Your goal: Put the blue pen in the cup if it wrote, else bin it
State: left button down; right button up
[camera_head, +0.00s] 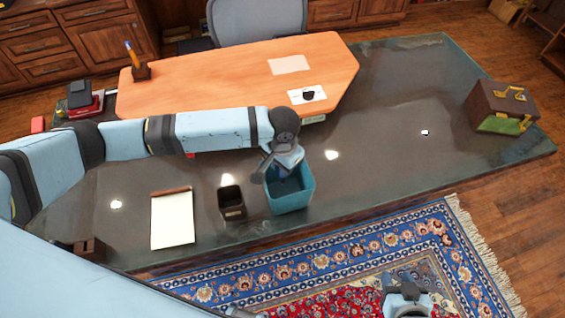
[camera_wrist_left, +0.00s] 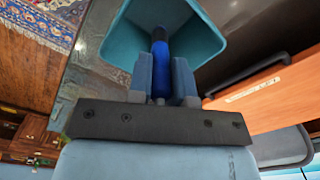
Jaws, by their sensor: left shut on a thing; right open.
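My left gripper (camera_head: 284,168) is over the teal bin (camera_head: 291,201), with its fingers at the bin's mouth. In the left wrist view the left gripper (camera_wrist_left: 161,80) is shut on the blue pen (camera_wrist_left: 161,58), which points into the open teal bin (camera_wrist_left: 205,32). The pen is hidden in the head view. A dark square cup (camera_head: 232,206) stands just left of the bin. A pale paper pad (camera_head: 172,222) with a brown top edge lies further left; I can make out no mark on it. My right gripper (camera_head: 407,296) is open and empty over the rug.
A wooden board (camera_head: 220,75) at the back of the dark glossy desk (camera_head: 400,110) bears a pen holder (camera_head: 141,73) and papers. A brown case (camera_head: 502,105) stands at the right. A chair (camera_head: 258,20) is behind. The desk's right middle is mostly clear.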

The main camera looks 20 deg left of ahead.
pick_arm(q)
jog(key=c, duration=1)
grip_release()
jog(key=shift+o, duration=0.2)
jog(key=shift+r, duration=0.1)
notch_tip(320, 180, up, 14)
jog(key=b, duration=0.1)
jog(key=shift+f, duration=0.2)
